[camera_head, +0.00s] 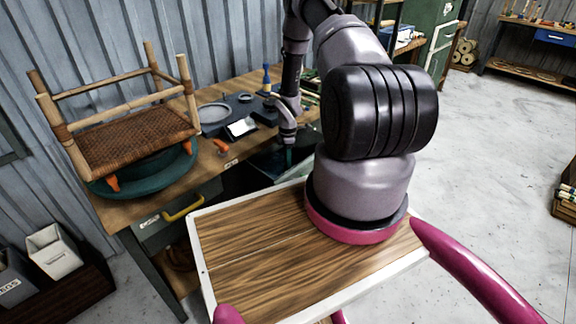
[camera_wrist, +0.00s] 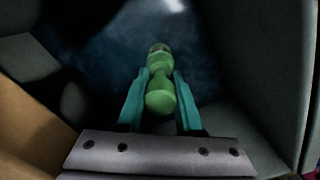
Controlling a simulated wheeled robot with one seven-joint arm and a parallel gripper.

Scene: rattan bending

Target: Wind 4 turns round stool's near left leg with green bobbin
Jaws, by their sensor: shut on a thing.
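The rattan stool (camera_head: 137,141) lies upturned, legs up, on a round green stand (camera_head: 140,180) on the workbench. Its near left leg (camera_head: 52,114) leans up and to the left, with a darker brown band low on it. The green bobbin (camera_wrist: 160,98) is upright-looking in the wrist view, between the teal fingers of my gripper (camera_wrist: 160,80). My gripper is shut on it. In the head view my gripper (camera_head: 289,155) points down at the bench's front edge, well right of the stool; the bobbin cannot be made out there.
Dark grey walls (camera_wrist: 230,75) surround my gripper closely, like an open drawer or bin. An orange clamp-like thing (camera_head: 221,146), a grey ring (camera_head: 214,113) and a small white-screened device (camera_head: 241,127) lie on the bench (camera_head: 205,170) between stool and gripper.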

